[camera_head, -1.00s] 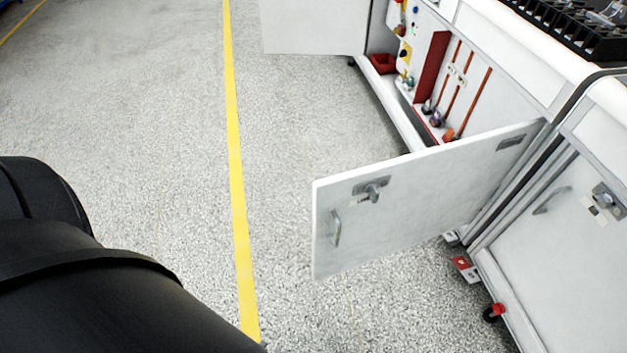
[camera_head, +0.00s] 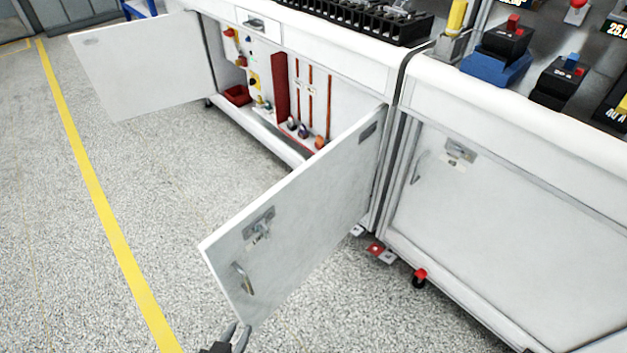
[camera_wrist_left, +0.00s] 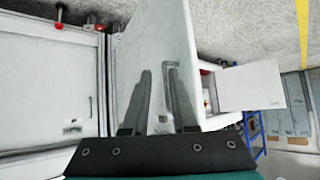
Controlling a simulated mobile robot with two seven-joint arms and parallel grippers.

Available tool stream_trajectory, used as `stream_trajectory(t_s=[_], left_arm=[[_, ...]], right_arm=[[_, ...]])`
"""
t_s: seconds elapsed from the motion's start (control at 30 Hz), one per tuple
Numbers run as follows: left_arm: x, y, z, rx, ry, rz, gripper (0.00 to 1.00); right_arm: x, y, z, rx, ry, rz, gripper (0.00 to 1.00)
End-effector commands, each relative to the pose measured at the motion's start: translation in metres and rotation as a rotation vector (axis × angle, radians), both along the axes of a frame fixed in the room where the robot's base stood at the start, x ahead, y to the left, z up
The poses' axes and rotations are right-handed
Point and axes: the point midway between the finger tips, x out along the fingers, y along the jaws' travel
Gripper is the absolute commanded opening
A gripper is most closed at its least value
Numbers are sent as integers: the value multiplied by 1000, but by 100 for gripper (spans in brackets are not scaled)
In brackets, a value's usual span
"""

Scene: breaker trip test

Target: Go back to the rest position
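My left gripper (camera_head: 238,334) shows at the bottom of the head view, just below the lower corner of the near open cabinet door (camera_head: 300,215). In the left wrist view its two fingers (camera_wrist_left: 157,70) are apart with nothing between them. The same door (camera_wrist_left: 150,40) is behind the fingers there; whether they touch it I cannot tell. The door stands swung out, with a handle and a latch. My right gripper is in neither view.
A second cabinet door (camera_head: 145,65) stands open farther left. Between them the cabinet shows a red bin (camera_head: 237,95) and hanging tools. A closed cabinet (camera_head: 490,215) is at right, with devices on its worktop. The floor left of the doors, with a yellow line (camera_head: 105,210), is clear.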

Motion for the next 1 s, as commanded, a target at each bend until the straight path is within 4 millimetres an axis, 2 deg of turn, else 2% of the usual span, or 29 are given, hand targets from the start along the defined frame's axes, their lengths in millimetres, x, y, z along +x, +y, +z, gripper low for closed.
stream_trajectory(t_s=[0.1,0.27,0.4,0.7,0.9,1.0], left_arm=[[7,0,17,10,83,-13,26],[5,-1,40,23,207,-30,26],[-4,-1,63,38,311,-43,26],[-29,1,98,64,466,-62,26],[-46,3,118,80,541,-70,26],[-43,3,100,83,556,-69,26]], right_arm=[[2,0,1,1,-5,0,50],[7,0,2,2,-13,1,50],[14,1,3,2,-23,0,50],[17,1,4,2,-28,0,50],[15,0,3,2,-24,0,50],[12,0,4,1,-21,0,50]])
